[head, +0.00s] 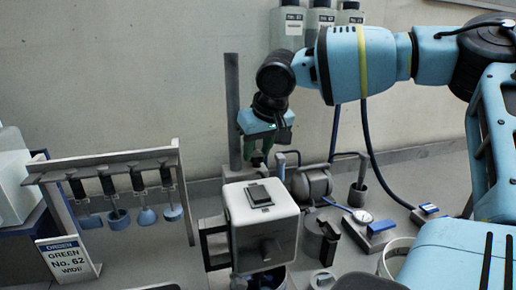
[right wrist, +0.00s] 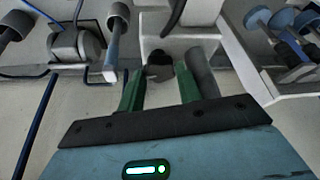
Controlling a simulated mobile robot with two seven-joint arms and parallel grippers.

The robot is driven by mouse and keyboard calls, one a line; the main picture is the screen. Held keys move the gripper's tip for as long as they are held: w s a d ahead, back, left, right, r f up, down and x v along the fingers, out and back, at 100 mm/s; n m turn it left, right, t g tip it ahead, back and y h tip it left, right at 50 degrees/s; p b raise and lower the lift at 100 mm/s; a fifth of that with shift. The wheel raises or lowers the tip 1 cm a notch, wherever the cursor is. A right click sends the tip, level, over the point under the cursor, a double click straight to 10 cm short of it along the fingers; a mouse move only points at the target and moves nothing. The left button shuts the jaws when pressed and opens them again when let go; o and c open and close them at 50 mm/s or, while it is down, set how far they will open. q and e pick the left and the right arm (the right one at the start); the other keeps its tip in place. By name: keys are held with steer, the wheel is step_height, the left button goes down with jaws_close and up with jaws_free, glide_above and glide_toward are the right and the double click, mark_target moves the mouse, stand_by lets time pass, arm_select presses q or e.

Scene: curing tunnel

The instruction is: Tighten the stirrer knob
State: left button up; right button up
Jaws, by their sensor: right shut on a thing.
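The stirrer has a white box-shaped head (head: 245,222) beside a grey upright post (head: 232,110). A dark knob (head: 269,249) shows on the front of the head. My right gripper (head: 258,157) reaches down from above, behind the head. In the right wrist view its two green fingers (right wrist: 160,88) are shut on a dark round knob (right wrist: 159,67) close to the white head (right wrist: 190,42). In the head view the held knob is mostly hidden by the gripper and the head. My left gripper is not in view.
A rack (head: 110,165) with hanging stirring tools stands at the left, with an order card (head: 68,258) before it. Bottles (head: 286,27) stand at the back.

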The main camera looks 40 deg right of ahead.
steer(key=o, duration=0.8)
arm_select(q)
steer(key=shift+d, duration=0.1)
arm_select(e)
steer(key=shift+o, duration=0.9)
steer(key=shift+s+d, duration=0.1)
